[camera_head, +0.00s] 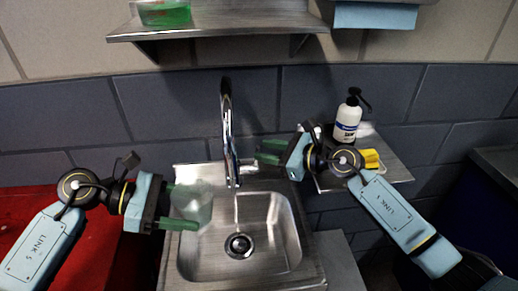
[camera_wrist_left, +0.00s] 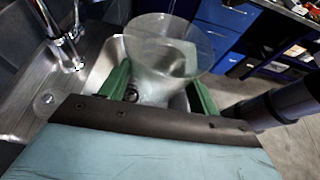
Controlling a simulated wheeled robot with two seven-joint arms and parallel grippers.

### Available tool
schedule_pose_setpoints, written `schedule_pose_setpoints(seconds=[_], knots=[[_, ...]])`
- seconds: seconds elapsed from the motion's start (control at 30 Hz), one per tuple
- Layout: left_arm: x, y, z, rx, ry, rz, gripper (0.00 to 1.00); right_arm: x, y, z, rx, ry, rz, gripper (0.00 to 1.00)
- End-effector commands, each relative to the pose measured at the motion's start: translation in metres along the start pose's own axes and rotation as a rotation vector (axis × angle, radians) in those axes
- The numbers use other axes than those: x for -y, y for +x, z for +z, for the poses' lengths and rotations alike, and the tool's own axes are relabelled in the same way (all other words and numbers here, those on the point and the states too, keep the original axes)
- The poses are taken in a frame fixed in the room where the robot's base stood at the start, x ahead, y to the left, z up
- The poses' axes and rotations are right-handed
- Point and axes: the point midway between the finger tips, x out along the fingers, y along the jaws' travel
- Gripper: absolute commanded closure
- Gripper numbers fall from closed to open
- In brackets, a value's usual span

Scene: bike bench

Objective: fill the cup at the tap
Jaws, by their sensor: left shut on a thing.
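A clear cup (camera_head: 192,204) is held between the green fingers of my left gripper (camera_head: 183,206), over the left side of the sink (camera_head: 284,235). The wrist view also shows the cup (camera_wrist_left: 165,48), its wide mouth facing up, between both fingers (camera_wrist_left: 160,92). The chrome tap (camera_head: 227,125) arches over the sink. A thin pale streak like running water (camera_head: 236,208) drops from its spout, to the right of the cup. My right gripper (camera_head: 263,152) is just right of the tap; whether its fingers touch the tap's handle is unclear.
A white pump bottle (camera_head: 347,117) and a yellow item (camera_head: 371,158) are on the small steel shelf (camera_head: 395,168) at right. A wall shelf (camera_head: 220,25) above holds a green container (camera_head: 165,12). A red surface (camera_head: 100,250) lies at left.

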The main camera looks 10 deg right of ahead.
Motion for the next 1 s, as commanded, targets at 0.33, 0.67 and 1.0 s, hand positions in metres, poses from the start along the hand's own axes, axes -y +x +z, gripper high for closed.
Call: schedule_pose_setpoints(seconds=[0.33, 0.67, 1.0], knots=[[0.000, 0.000, 0.000, 0.000, 0.000, 0.000, 0.63, 0.000, -0.071, -0.001, -0.004, 0.000, 0.000, 0.68], [0.000, 0.000, 0.000, 0.000, 0.000, 0.000, 0.63, 0.000, -0.088, 0.000, 0.000, 0.001, 0.000, 0.68], [0.000, 0.000, 0.000, 0.000, 0.000, 0.000, 0.63, 0.001, -0.083, 0.016, 0.064, 0.030, -0.012, 0.94]])
